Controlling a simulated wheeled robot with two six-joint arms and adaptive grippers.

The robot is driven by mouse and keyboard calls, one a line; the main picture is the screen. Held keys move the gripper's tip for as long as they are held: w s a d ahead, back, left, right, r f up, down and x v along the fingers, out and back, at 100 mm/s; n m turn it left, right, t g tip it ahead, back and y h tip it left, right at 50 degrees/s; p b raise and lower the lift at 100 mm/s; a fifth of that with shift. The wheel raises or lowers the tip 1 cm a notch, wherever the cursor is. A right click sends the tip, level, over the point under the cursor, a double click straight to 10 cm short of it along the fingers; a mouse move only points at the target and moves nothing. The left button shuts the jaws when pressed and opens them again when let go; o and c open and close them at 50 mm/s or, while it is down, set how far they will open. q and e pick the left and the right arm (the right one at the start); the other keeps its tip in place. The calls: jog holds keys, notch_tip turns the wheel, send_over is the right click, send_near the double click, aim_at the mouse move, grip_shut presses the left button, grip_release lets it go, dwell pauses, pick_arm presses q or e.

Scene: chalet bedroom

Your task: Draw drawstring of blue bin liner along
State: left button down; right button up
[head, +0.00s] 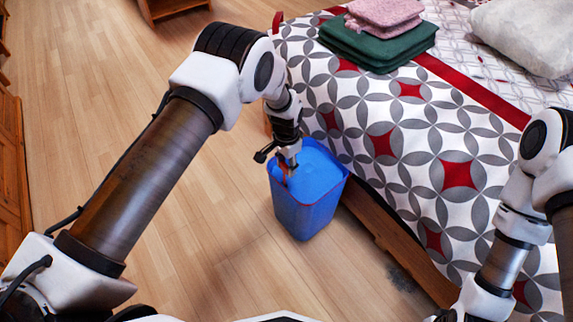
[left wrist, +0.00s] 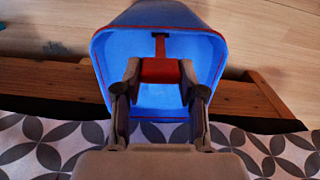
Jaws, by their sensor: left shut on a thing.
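The blue bin (head: 308,212) stands upright on the floor beside the bed, with blue liner (head: 318,168) showing inside its mouth and a thin red line around the rim. My left gripper (head: 290,166) points down over the mouth at its left part. In the left wrist view the left gripper (left wrist: 160,72) is shut on a red drawstring tab (left wrist: 158,70). A dark red strip (left wrist: 160,47) runs from the tab to the bin's rim (left wrist: 200,33). The right arm shows at the right edge of the head view; its gripper is out of view.
The bed (head: 395,140) with a grey, white and red patterned cover stands close to the right of the bin. Folded green (head: 375,45) and pink (head: 383,13) textiles lie on it. Open wooden floor (head: 90,70) is to the left. Wooden furniture (head: 12,180) stands at the left edge.

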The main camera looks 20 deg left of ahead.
pick_arm(q)
jog(key=shift+w+f, duration=0.1)
jog(key=shift+f, duration=0.15)
jog(key=c, duration=0.6)
grip_release()
jog(key=shift+c, duration=0.2)
notch_tip(320, 180, up, 12)
